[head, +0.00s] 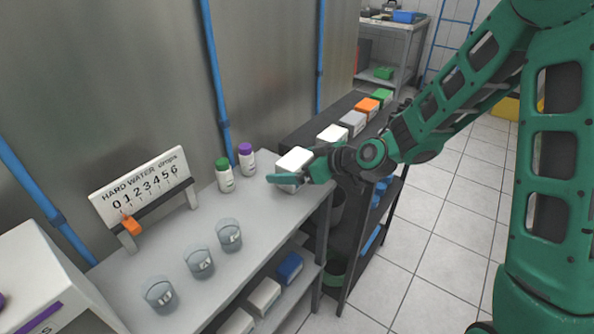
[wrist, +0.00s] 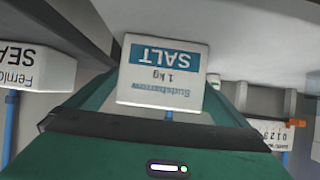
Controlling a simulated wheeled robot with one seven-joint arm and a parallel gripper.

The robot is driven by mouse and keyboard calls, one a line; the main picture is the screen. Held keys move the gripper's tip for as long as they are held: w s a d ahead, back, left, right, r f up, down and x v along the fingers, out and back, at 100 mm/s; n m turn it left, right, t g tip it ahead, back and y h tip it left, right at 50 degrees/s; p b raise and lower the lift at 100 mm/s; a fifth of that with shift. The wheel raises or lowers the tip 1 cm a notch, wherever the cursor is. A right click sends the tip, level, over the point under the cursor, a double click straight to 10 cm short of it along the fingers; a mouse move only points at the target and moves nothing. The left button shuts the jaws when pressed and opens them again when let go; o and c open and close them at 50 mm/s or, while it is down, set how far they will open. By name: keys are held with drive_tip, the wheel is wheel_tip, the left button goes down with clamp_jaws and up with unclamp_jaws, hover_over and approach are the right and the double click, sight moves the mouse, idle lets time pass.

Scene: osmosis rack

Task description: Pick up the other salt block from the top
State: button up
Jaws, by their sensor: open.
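A white salt block (head: 294,160) with a blue "SALT" label stands at the right end of the grey table's top. In the wrist view the salt block (wrist: 163,75) appears upside down, between the two fingers. My gripper (head: 300,178) is open, with its green fingers around the block. Whether either finger touches it I cannot tell.
The grey table (head: 215,255) also bears green-capped and purple-capped bottles (head: 246,160), several glass beakers (head: 199,262) and a "HARD WATER drops" scale (head: 140,187). Grey, orange and green-topped blocks line the dark rack (head: 290,138). White and blue boxes (head: 289,267) sit on the lower shelf.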

drive_tip(key=x, duration=0.3)
drive_tip(key=shift+r, duration=0.1)
drive_tip(key=c, duration=2)
drive_tip(key=shift+r, duration=0.1)
